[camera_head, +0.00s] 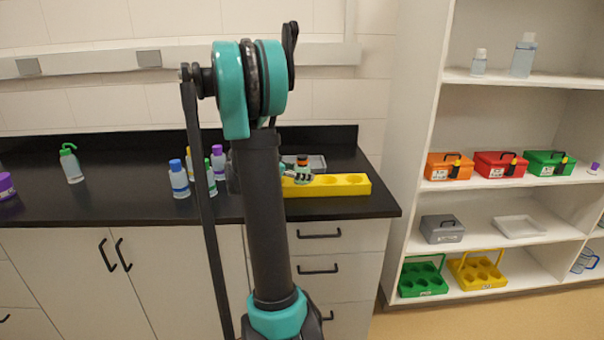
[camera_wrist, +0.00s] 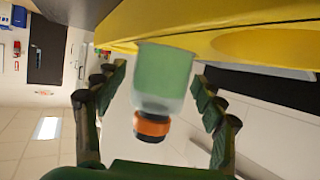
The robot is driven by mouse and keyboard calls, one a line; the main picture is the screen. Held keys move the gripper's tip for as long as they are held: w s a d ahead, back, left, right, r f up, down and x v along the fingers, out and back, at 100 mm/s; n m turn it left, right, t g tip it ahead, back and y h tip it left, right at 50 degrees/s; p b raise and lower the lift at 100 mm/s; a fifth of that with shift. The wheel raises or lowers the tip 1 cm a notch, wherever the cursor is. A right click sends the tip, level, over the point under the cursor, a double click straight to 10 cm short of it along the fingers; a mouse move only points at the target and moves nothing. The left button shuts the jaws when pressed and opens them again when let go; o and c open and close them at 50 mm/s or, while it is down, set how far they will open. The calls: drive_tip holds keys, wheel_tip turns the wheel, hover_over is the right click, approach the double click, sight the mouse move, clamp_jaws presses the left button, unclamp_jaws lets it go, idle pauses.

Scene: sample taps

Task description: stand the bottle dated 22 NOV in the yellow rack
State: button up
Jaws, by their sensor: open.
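The yellow rack (camera_head: 345,187) lies on the dark counter, right of my arm; its edge also shows in the wrist view (camera_wrist: 125,27). A bottle with an orange cap (camera_wrist: 152,126) and a green band (camera_wrist: 163,70) is at the rack, its lower end seemingly in a hole; the cap also shows in the head view (camera_head: 302,161). No date can be read on it. My gripper (camera_wrist: 160,73) is open, with one finger on each side of the bottle and gaps visible. In the head view my gripper (camera_head: 298,176) is at the rack's left end, partly hidden by my arm.
Left of my arm stand bottles with blue (camera_head: 179,180), yellow, green and purple (camera_head: 217,160) caps. A green-topped wash bottle (camera_head: 71,164) is farther left. A grey tray (camera_head: 317,163) lies behind the rack. Shelves (camera_head: 462,189) with boxes and carriers stand at right.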

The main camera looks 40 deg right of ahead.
drive_tip(key=v, duration=1.1)
drive_tip(key=shift+a, duration=0.35)
drive_tip(key=shift+r, duration=0.1)
